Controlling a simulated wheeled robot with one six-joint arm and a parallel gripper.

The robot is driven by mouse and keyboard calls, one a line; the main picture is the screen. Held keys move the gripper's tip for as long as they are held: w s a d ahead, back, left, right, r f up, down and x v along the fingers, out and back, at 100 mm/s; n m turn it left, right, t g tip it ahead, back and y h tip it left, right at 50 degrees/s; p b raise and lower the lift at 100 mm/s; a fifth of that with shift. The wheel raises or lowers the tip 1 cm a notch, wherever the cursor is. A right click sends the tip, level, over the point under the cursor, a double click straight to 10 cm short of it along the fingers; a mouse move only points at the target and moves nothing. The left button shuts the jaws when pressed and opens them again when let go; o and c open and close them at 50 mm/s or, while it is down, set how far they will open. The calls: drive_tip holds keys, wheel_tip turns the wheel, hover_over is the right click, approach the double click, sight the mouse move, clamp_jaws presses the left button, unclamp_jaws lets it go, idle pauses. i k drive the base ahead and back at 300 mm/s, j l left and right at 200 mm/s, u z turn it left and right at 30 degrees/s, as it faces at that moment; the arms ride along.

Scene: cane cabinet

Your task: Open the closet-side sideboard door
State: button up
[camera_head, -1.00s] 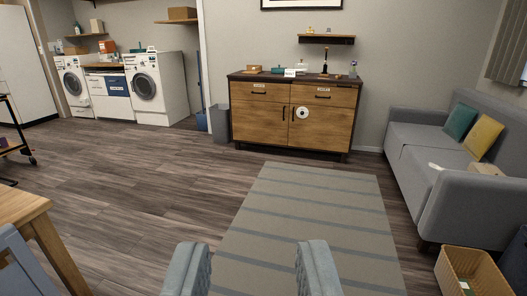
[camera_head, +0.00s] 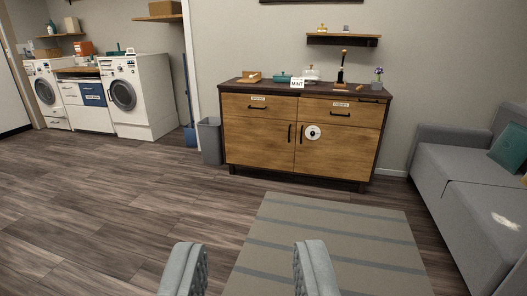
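The wooden sideboard (camera_head: 262,139) stands against the far wall, with a dark top and two drawers above two doors. Its left door (camera_head: 257,146) and right door (camera_head: 343,153) both look shut. Black vertical handles (camera_head: 290,133) sit near the middle seam, one on each door. A round white disc (camera_head: 313,132) with a dark centre is on the right door, beside its handle. My gripper (camera_head: 247,262) is at the bottom of the view, its two grey fingers wide apart with only floor and rug between them. It is well short of the sideboard.
A striped rug (camera_head: 325,240) lies on the floor before the sideboard. A grey bin (camera_head: 210,140) stands just left of it. A grey sofa (camera_head: 465,185) is on the right. Washing machines (camera_head: 137,96) stand at the left back. The wooden floor (camera_head: 110,200) at left is clear.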

sight(265, 143)
drive_tip(key=i+j, duration=0.1)
drive_tip(key=i, duration=3.7)
drive_tip(key=l+z, duration=0.05)
drive_tip(key=l, duration=0.05)
